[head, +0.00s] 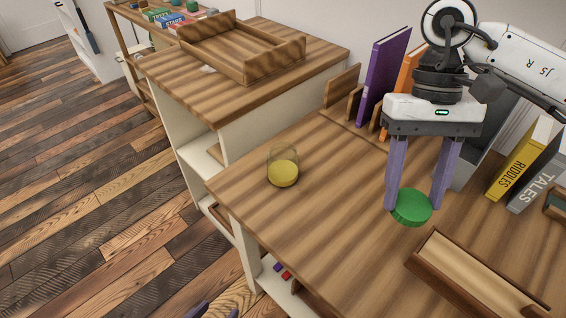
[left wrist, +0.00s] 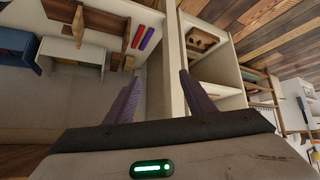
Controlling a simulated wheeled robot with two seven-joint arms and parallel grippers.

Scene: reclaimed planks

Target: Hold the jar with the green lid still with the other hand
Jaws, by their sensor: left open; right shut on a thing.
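The jar (head: 283,172) stands upright on the wooden top near its left edge, clear above with yellow contents and no lid on it. The green lid (head: 411,208) is apart from the jar, to its right. My right gripper (head: 414,207) is shut on the green lid, with its purple fingers on either side. My left gripper (head: 214,312) barely shows at the bottom edge of the head view, below and left of the jar. In the left wrist view my left gripper (left wrist: 160,92) is open and empty, facing shelves; the jar is not in that view.
A purple book (head: 383,75) and an orange book stand behind my right gripper. Yellow (head: 520,158) and grey books stand at the right. A wooden tray (head: 475,275) lies at the front right. Another tray (head: 240,50) sits on the farther cabinet. The wood around the jar is clear.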

